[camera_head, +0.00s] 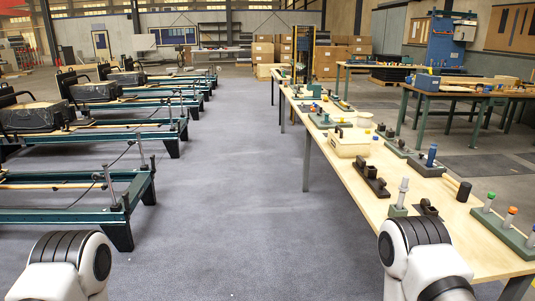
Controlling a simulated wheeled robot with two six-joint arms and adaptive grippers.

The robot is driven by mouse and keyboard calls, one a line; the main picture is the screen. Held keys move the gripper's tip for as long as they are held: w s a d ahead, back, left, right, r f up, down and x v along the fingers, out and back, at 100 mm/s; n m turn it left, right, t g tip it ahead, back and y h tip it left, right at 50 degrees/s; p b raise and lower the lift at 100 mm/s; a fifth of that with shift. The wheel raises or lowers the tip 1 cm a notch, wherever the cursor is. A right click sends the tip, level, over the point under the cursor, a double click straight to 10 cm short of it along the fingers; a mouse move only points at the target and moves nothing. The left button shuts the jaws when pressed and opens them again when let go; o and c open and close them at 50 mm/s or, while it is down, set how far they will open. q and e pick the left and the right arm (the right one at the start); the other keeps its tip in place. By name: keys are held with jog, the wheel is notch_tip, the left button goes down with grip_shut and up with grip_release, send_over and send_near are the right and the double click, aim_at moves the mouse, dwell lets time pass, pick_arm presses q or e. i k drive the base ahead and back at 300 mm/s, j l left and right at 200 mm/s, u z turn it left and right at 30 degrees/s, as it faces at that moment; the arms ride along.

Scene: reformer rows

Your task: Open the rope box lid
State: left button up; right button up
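A cream box (350,145) sits on the long wooden table at the right, near the middle of its length. It looks closed, with a flat top and a small dark knob-like piece at its upper left. It is the likeliest rope box, but I cannot read any label. A dark block with round parts (371,180) stands just in front of it. Only white and black links of my two arms show at the bottom left and bottom right. Both grippers are out of view, and nothing of mine touches the box.
The long table (420,195) also carries green bases with coloured pegs (509,222), a grey upright post (402,193) and a dark cylinder (464,191). Reformer frames (70,213) line the left. The grey floor aisle (245,190) between them is clear.

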aim_at(349, 132)
jog(key=i+z, duration=0.1)
jog(key=i, duration=0.45)
jog(key=i+j+z, duration=0.1)
jog(key=i, duration=0.45)
jog(key=i+j+z, duration=0.1)
jog(key=i, duration=0.45)
jog(key=i+j+z, duration=0.1)
jog(key=i+j, duration=0.15)
jog(key=i, duration=0.3)
